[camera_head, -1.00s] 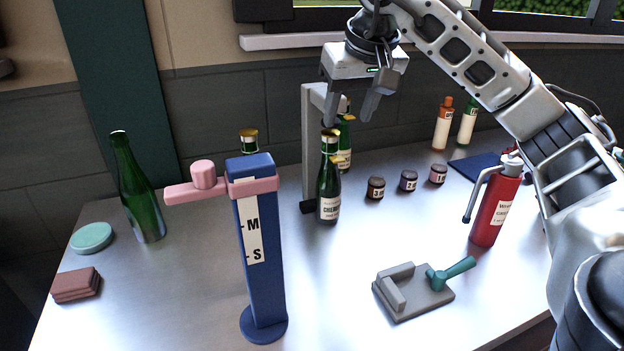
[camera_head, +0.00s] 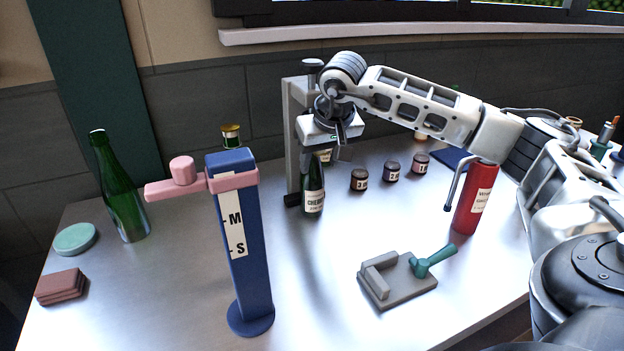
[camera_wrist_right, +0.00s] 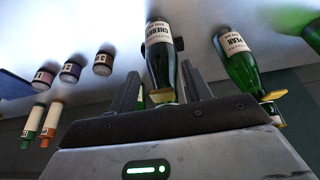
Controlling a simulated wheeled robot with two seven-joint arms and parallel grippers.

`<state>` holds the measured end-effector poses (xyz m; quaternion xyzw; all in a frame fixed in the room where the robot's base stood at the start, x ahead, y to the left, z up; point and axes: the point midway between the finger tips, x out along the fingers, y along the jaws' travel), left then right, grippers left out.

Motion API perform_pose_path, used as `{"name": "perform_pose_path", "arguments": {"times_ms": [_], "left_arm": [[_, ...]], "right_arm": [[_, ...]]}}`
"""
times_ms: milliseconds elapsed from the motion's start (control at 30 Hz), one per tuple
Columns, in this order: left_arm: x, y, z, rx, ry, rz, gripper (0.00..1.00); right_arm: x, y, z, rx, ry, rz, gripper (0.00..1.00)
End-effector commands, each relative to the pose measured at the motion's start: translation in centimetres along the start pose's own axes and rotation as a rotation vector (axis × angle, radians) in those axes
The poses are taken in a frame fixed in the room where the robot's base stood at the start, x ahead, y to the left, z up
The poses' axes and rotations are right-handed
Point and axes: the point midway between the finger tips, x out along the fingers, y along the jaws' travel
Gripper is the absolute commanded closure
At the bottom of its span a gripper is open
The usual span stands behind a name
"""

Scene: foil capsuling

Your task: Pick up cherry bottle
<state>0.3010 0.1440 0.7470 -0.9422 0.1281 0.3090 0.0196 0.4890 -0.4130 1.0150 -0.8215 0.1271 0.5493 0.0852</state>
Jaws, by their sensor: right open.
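The cherry bottle (camera_head: 313,198) is dark green with a white label and stands upright on the metal table, in front of a grey upright stand. My right gripper (camera_head: 323,152) is over its top and hides the neck in the head view. In the right wrist view, the cherry bottle (camera_wrist_right: 161,55) lies between the two spread fingers of my right gripper (camera_wrist_right: 160,78), with its gold top toward the palm. The fingers are open; I cannot tell whether either touches the glass. My left gripper is not in view.
The grey stand (camera_head: 291,140) rises just behind. A blue gauge post (camera_head: 245,255) with a pink arm is at left front. Small jars (camera_head: 391,171), a red canister (camera_head: 474,200) and a grey lever device (camera_head: 398,280) are right.

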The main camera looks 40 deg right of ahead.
Motion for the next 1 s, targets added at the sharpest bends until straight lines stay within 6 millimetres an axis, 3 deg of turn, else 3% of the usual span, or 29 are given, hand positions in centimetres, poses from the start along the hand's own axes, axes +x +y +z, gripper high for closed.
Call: {"name": "perform_pose_path", "arguments": {"times_ms": [333, 500, 1000], "left_arm": [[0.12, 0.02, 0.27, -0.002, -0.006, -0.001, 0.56], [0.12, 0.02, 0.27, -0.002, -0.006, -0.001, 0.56], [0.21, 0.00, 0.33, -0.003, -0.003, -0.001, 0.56]], "right_arm": [[0.92, -0.01, 0.00, 0.000, 0.001, 0.000, 0.54], [0.89, -0.02, 0.00, 0.000, 0.001, 0.000, 1.00], [0.21, -0.06, -0.37, 0.001, 0.006, -0.002, 1.00]]}}
